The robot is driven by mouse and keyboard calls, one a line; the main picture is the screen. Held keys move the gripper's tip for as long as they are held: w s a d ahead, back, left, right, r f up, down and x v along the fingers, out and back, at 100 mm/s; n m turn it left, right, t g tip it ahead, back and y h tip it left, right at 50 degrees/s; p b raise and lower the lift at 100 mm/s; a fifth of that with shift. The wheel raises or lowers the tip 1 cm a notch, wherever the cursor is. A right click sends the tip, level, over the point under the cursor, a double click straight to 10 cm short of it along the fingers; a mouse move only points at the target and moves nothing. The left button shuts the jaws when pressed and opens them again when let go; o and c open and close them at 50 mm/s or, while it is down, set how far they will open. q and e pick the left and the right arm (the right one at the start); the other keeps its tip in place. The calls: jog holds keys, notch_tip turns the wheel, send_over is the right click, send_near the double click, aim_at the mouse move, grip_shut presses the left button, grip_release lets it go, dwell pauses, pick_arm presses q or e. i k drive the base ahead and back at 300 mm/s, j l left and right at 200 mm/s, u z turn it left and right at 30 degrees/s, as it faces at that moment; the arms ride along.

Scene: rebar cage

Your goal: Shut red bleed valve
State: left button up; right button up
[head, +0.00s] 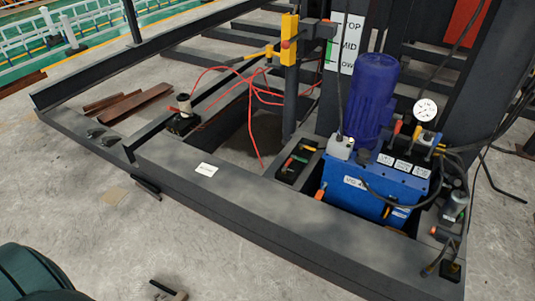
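A blue hydraulic power unit (352,190) with a purple-blue motor (375,100) stands at the right of the dark steel frame. On its top, left of the round white pressure gauge (425,110), a small red handle (396,131) stands up, tilted. Yellow handles (418,131) sit right of it. A red-handled lever (287,165) and a green one (299,159) lie in a black box left of the unit. Which red handle is the bleed valve I cannot tell; labels are too small to read. Neither gripper can be made out.
The frame's front beam (225,195) runs between the floor and the unit. Red hoses (255,125) hang loosely over the frame's opening. Black hoses (460,165) loop at the unit's right. A small dark piece (168,291) lies at the bottom edge.

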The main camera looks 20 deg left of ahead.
aim_at(287, 165)
jog(key=i+j+u, duration=0.15)
jog(key=i+j, duration=0.15)
jog(key=j, duration=0.2)
jog(key=i+j+u, duration=0.15)
jog(key=i+j, duration=0.2)
jog(key=j, duration=0.1)
